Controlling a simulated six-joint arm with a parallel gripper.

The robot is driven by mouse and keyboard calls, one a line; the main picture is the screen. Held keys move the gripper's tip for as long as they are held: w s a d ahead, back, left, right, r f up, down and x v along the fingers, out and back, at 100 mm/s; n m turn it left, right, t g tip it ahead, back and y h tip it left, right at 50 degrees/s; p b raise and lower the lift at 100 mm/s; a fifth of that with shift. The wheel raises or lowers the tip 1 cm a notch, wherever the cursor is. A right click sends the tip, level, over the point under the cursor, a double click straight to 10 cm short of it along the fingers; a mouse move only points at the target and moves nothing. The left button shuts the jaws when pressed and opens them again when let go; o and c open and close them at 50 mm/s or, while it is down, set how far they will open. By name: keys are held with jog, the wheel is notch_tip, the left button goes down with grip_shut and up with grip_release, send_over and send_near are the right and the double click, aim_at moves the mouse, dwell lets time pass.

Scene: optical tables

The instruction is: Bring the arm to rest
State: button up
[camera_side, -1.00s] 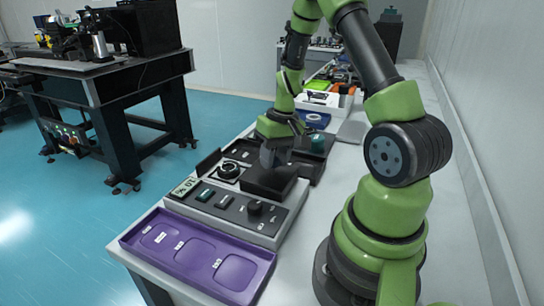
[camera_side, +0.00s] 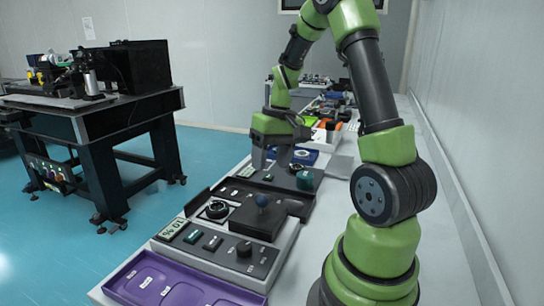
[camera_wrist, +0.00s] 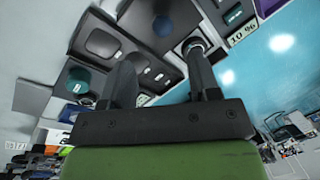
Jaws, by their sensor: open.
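My green arm stands on the right side of the bench in the side view. My gripper (camera_side: 272,158) hangs with its fingers down above the black tray (camera_side: 232,187), higher than the instrument's top. In the wrist view my gripper (camera_wrist: 160,60) shows two dark fingers spread apart with nothing between them. The bench instrument (camera_side: 185,252) has a black block with a blue ball knob (camera_side: 262,200) on top; the knob also shows in the wrist view (camera_wrist: 162,26). My gripper is apart from the knob.
A purple tray (camera_side: 155,288) lies at the front of the bench. Coloured items crowd the bench behind my gripper. A black table (camera_side: 75,125) with equipment stands left across blue floor. A wall runs along the right.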

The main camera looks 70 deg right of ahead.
jog(key=shift+r, duration=0.4)
jog(key=a+r+n+t+h, duration=0.1)
jog(key=a+r+t, duration=0.1)
jog(key=a+r, duration=0.65)
jog(key=s+a+r+n+t+y, duration=0.1)
jog(key=s+a+r+t, duration=0.2)
jog(key=s+a, duration=0.5)
jog(key=shift+a+r+n+t, duration=0.4)
jog(key=shift+a+t, duration=0.1)
jog(key=shift+a, duration=0.75)
